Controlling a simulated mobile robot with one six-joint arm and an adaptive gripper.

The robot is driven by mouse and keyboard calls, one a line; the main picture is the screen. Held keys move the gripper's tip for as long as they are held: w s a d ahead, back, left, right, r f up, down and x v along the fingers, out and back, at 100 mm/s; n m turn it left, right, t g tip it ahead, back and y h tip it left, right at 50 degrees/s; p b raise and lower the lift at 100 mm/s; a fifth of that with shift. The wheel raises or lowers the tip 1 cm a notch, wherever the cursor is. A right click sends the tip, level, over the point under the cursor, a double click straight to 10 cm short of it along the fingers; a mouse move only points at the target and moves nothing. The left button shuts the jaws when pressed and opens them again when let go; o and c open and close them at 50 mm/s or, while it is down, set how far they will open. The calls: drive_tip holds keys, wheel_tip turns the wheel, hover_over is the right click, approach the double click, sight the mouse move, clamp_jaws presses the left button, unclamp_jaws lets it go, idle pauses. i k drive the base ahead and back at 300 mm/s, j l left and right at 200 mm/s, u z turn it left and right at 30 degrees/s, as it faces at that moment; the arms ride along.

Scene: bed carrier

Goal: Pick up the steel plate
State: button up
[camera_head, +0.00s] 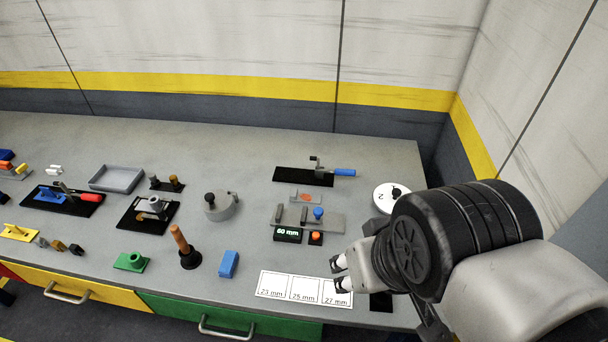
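No piece is clearly marked as the steel plate. A small thin grey plate with an orange spot (305,197) lies behind a grey gauge-like fixture, and I cannot tell whether it is the steel plate. The fixture (330,222) has upright posts, a blue knob and a "60 mm" display (288,235). My gripper (341,274) is at the front right, its two fingertips apart, over or beside the "27 mm" square of a white card (273,283). It looks open and empty. My arm hides part of the table's right end.
A toggle clamp with a blue handle (344,173) stands behind the fixture, and a white round disc (384,199) to its right. A blue block (228,264), a plunger-like tool (190,258) and a green piece (130,262) stand front left. A grey tray (94,184) is farther back.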

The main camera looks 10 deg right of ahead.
sight(295, 196)
drive_tip(key=i+j+z, duration=0.2)
drive_tip(key=j, duration=0.35)
drive_tip(key=i+j+z, duration=0.1)
drive_tip(key=j+z, duration=0.15)
drive_tip(key=j, duration=0.3)
drive_tip(key=i+j+z, duration=0.2)
drive_tip(key=j, duration=0.4)
drive_tip(key=k+l, duration=0.05)
drive_tip(key=k, duration=0.05)
